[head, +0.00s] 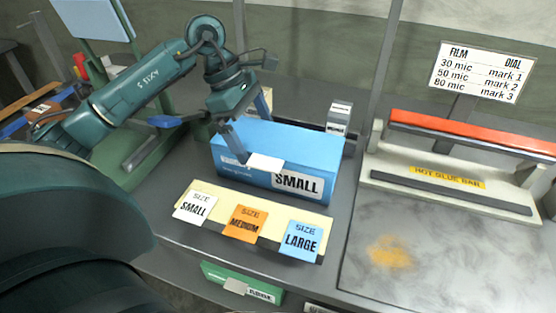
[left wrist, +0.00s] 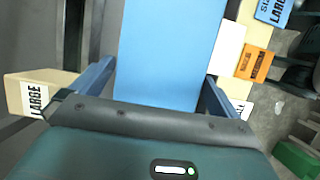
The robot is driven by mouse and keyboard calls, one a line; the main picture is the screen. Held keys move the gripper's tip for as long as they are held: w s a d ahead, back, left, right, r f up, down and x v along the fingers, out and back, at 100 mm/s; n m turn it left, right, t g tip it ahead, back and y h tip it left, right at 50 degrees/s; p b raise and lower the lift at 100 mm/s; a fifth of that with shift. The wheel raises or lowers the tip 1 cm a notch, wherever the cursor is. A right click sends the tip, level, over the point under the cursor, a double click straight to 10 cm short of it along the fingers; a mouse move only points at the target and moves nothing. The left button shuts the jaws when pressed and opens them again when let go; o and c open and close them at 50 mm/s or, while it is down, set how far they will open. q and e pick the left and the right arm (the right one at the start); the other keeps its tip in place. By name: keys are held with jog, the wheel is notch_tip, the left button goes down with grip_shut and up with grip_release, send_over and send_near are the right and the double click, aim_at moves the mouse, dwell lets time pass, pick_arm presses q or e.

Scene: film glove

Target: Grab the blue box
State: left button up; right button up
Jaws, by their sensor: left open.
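The blue box (head: 300,150) lies on the grey bench in the middle of the head view, with a white "SMALL" label on its front. My left gripper (head: 232,138) is over the box's left part, pointing down, jaws open. In the left wrist view the plain blue top of the box (left wrist: 165,45) runs between the two open fingers of the left gripper (left wrist: 155,80). I cannot tell whether either finger touches it. My right gripper is not in view.
A cream strip (head: 262,207) with white, orange and blue size cards lies in front of the box. A cream box labelled "LARGE" (left wrist: 40,92) is beside one finger. A grey box (head: 340,117) stands behind right. The red-topped glue bar (head: 450,125) is at right.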

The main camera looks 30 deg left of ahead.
pick_arm(q)
jog(key=shift+x, duration=1.85)
jog(key=shift+d, duration=0.2)
jog(key=shift+r, duration=0.1)
jog(key=c, duration=0.7)
